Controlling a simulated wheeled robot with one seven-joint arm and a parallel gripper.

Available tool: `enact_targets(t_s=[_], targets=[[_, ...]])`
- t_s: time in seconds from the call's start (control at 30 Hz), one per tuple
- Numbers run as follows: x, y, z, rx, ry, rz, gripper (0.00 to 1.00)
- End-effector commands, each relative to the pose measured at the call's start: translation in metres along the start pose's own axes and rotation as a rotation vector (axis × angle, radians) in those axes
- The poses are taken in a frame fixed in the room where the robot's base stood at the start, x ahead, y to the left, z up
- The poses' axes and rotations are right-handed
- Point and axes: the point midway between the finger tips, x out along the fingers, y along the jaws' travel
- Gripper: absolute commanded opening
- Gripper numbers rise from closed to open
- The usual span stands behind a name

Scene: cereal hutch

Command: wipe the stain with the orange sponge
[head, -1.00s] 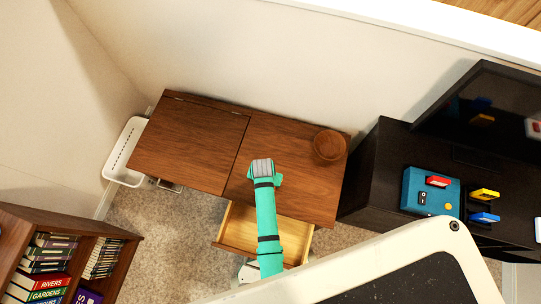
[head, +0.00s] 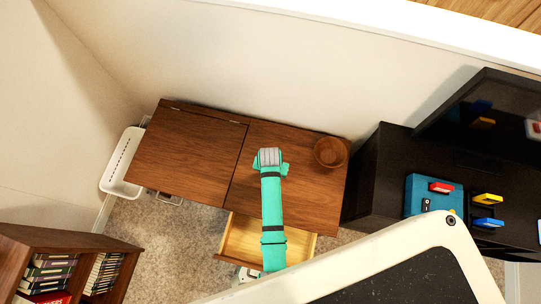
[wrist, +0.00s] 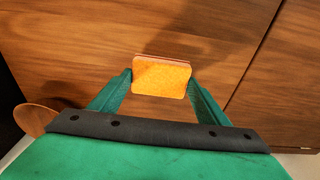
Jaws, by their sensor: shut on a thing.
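The orange sponge (wrist: 161,78) is held between the two green fingers of my gripper (wrist: 160,84) in the wrist view, over the brown wooden top. I cannot tell whether the sponge touches the wood. In the head view my gripper (head: 269,158) is above the right part of the hutch top (head: 300,195), just right of the seam, and the sponge is hidden there. I see no clear stain in either view; a dark shadow lies on the wood beyond the sponge in the wrist view.
A round wooden bowl (head: 330,152) stands on the top, right of my gripper; its edge also shows in the wrist view (wrist: 36,118). A drawer (head: 250,240) is open below my arm. A black stand (head: 375,185) is at the right, a white basket (head: 123,165) at the left.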

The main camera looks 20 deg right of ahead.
Motion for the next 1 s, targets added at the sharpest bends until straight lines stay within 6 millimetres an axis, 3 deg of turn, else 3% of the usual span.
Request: enact_targets(t_s=[0.6,1.0], targets=[[-0.052,0.0,-0.005,0.0,-0.003,0.001,0.48],[-0.057,0.0,-0.005,0.0,-0.004,0.001,0.48]])
